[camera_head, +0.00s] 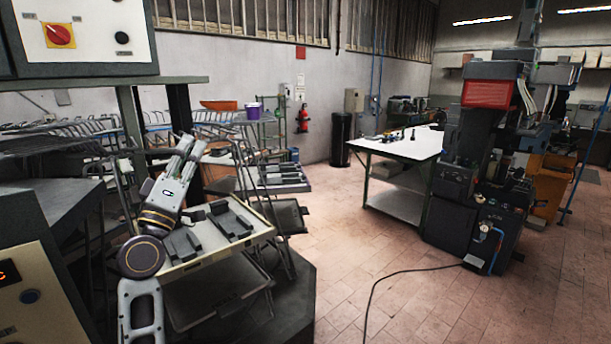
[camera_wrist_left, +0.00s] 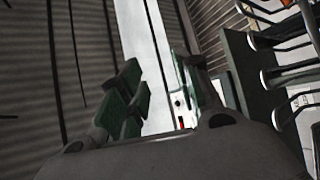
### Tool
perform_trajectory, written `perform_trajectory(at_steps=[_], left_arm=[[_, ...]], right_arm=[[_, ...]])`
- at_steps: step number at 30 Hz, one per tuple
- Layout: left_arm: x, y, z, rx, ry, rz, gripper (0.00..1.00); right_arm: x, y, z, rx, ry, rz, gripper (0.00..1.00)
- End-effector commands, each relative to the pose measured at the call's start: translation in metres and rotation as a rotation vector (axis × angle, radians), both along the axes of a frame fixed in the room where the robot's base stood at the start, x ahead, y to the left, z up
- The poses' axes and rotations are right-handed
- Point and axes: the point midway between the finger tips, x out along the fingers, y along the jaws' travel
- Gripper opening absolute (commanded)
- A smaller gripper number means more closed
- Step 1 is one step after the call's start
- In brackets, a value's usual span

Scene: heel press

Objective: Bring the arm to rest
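My left arm rises from the lower left of the head view, and its gripper (camera_head: 192,147) points up and away from me. It is in the air above a tray table (camera_head: 215,252) with dark metal blocks on it. In the left wrist view the left gripper (camera_wrist_left: 160,88) shows two dark green finger pads standing apart, with nothing held between them. Behind the fingers are a pale vertical strip and grey wall. My right arm and gripper are not in view.
A control panel with a red knob (camera_head: 60,35) hangs at the upper left, close to the left arm. Wire racks (camera_head: 85,130) stand behind it. A white-topped table (camera_head: 400,145) and a dark machine (camera_head: 475,185) stand at the right. The middle floor is clear except a cable (camera_head: 375,290).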

Motion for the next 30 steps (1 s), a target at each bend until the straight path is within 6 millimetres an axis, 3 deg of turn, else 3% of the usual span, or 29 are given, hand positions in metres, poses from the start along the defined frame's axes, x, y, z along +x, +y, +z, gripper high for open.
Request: perform_trajectory(at_steps=[1,7,14,23,30], left_arm=[[0.003,-0.008,-0.019,0.047,0.046,0.0,0.33],[0.007,-0.035,-0.092,0.231,0.223,-0.005,0.33],[-0.002,-0.058,-0.181,0.434,0.432,-0.021,0.33],[-0.038,-0.072,-0.297,0.686,0.709,-0.058,0.33],[-0.086,-0.072,-0.383,0.876,0.937,-0.1,0.33]], right_arm=[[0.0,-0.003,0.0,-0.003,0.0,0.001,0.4],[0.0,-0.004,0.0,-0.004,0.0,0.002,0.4],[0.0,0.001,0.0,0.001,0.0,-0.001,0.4],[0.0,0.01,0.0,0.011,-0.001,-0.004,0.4],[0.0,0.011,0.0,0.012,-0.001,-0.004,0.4]])
